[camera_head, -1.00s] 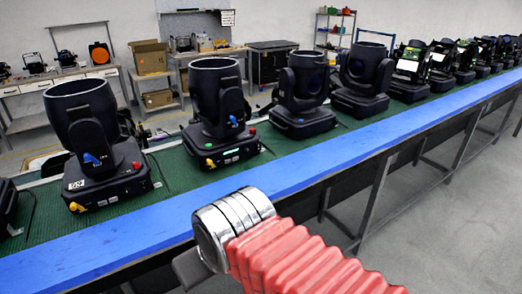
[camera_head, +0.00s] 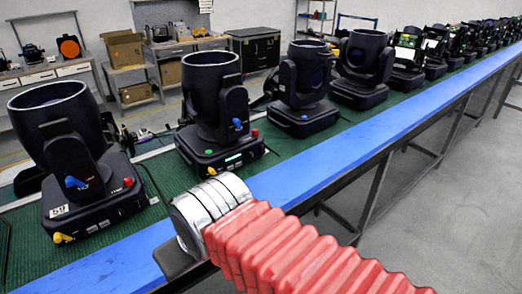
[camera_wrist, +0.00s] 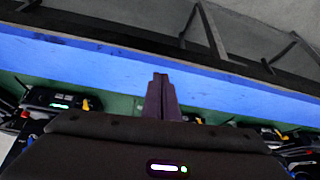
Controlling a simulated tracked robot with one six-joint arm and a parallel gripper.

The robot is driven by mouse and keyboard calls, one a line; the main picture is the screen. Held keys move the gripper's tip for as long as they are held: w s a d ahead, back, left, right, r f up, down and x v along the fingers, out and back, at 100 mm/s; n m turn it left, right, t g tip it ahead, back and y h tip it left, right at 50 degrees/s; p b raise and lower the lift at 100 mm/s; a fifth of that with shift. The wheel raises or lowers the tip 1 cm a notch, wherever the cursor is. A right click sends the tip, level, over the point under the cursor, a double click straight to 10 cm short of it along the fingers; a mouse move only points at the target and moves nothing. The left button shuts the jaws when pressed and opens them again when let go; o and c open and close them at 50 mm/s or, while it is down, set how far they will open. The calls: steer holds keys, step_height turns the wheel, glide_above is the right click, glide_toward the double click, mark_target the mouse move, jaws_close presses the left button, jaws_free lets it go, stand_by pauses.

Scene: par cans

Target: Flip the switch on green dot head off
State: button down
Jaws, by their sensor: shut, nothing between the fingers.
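The green dot head (camera_head: 212,93) is a black moving light standing upright on the green belt, second from the left in the head view. My gripper's fingers (camera_wrist: 162,92) are shut and empty in the wrist view, pointing toward the blue rail. In the head view my red-sleeved arm reaches in front of this head, and the fingertips are not clearly visible there.
A blue rail (camera_head: 300,187) runs along the belt's front edge. Another black head (camera_head: 75,150) with a yellow knob stands to the left, and one (camera_head: 305,90) to the right. Several more recede along the belt. Open grey floor (camera_head: 450,240) lies at right.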

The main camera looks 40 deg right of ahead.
steer(key=shift+w, duration=0.2)
steer(key=w+d+r+m+t+y, duration=0.1)
steer(key=w+d+m, duration=0.45)
steer(key=d, duration=0.35)
steer(key=w+d+r+m, duration=0.1)
steer(key=w+d+m, duration=0.45)
steer(key=d, duration=0.25)
steer(key=s+d+m+t+h, duration=0.2)
steer(key=d+m, duration=0.6)
steer(key=d, duration=1.5)
steer(key=shift+s+f+t, duration=0.25)
steer(key=shift+t, duration=0.15)
